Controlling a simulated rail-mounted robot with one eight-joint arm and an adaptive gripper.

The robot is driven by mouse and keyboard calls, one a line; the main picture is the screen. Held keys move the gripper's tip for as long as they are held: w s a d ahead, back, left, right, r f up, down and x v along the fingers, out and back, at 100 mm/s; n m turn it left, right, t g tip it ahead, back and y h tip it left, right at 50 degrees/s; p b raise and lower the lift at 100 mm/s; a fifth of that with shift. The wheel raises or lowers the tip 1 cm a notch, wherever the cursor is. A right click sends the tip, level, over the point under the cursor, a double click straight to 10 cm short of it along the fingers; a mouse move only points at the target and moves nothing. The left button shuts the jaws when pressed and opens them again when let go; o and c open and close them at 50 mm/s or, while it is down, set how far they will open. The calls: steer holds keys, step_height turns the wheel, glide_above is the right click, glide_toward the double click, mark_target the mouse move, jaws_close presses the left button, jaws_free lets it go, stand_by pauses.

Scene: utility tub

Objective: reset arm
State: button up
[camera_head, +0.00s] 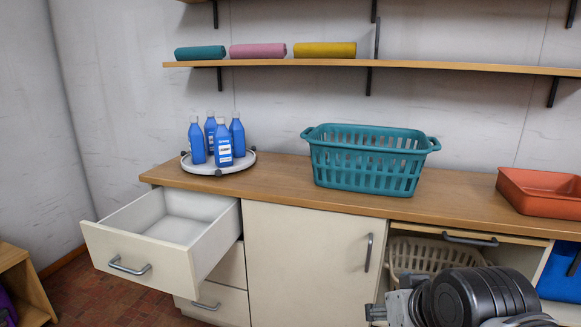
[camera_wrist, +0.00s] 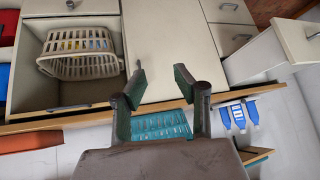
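My gripper (camera_wrist: 157,84) shows in the wrist view with its two dark green-grey fingers spread apart and nothing between them. Behind the gap is the cream cabinet front, and the teal basket shows past the fingers lower down. The wrist view is turned nearly upside down. In the head view my dark arm (camera_head: 478,298) is at the lower right, in front of the open cabinet compartment; I cannot make out the fingertips there.
A top drawer (camera_head: 120,262) stands open and empty. Blue bottles (camera_head: 224,145) stand on a round tray (camera_head: 243,162). A teal basket (camera_head: 365,185) and orange tray (camera_head: 540,203) are on the counter (camera_head: 280,190). A beige basket (camera_head: 430,256) sits in the open compartment.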

steer(key=s+d+g+h+p, duration=0.1)
steer(key=s+d, duration=0.3)
step_height(320, 180, up, 16)
steer(key=p, duration=1.7)
steer(key=shift+a+r, duration=0.2)
steer(key=shift+a, duration=0.05)
